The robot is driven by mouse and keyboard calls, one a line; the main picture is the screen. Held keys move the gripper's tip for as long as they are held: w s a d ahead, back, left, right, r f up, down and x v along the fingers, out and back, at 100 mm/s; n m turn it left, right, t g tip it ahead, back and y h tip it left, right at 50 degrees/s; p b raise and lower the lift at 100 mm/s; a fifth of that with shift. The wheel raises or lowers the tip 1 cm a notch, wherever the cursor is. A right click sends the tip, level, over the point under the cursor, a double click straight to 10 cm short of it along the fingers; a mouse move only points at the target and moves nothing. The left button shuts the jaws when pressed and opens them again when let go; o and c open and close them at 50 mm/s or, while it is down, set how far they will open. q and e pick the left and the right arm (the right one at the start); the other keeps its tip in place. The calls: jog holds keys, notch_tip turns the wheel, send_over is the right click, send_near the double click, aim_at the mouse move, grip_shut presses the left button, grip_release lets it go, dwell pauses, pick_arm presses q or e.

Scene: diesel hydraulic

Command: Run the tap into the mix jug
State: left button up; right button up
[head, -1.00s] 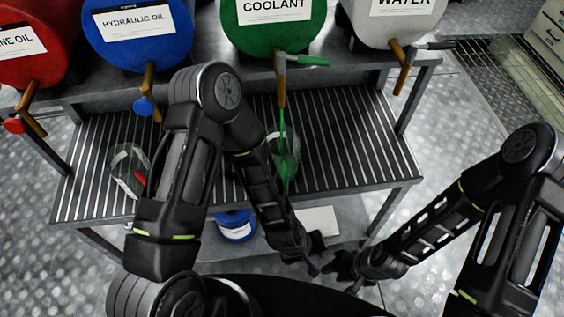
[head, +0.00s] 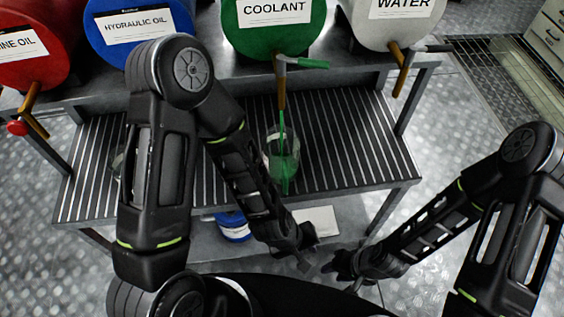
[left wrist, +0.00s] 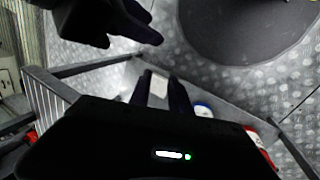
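A clear jug (head: 283,160) stands on the slatted bench under the brass tap (head: 281,88) of the green coolant drum (head: 262,33). A green stream (head: 282,118) runs from the tap into the jug, and green liquid shows in it. The tap's green lever (head: 312,64) points right. My left gripper (head: 308,262) is low in front of the bench, away from jug and tap. Its fingers are apart and look empty in the left wrist view (left wrist: 160,82). My right gripper (head: 343,264) is close beside it, also in the left wrist view (left wrist: 150,28) with fingers apart.
A white drum marked water (head: 385,32) with a grey-levered tap (head: 402,70) is at right. Blue (head: 140,42) and red (head: 40,50) oil drums are at left. My left arm mostly hides another clear jug (head: 117,163). A blue container (head: 233,228) and white item (head: 321,220) are below.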

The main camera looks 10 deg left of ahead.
pick_arm(q)
jog(key=shift+o, duration=0.3)
jog(key=shift+o, duration=0.7)
jog(key=shift+a+f, duration=0.2)
jog(key=shift+f, duration=0.05)
jog(key=shift+o, duration=0.6)
jog(key=s+a+f+m+g+b, duration=0.1)
jog(key=a+f+m, duration=0.2)
jog(key=a+f, duration=0.2)
jog(key=shift+s+a+f+m, duration=0.35)
jog(key=shift+s+f+m, duration=0.05)
jog(key=shift+f, duration=0.5)
jog(key=shift+s, duration=0.3)
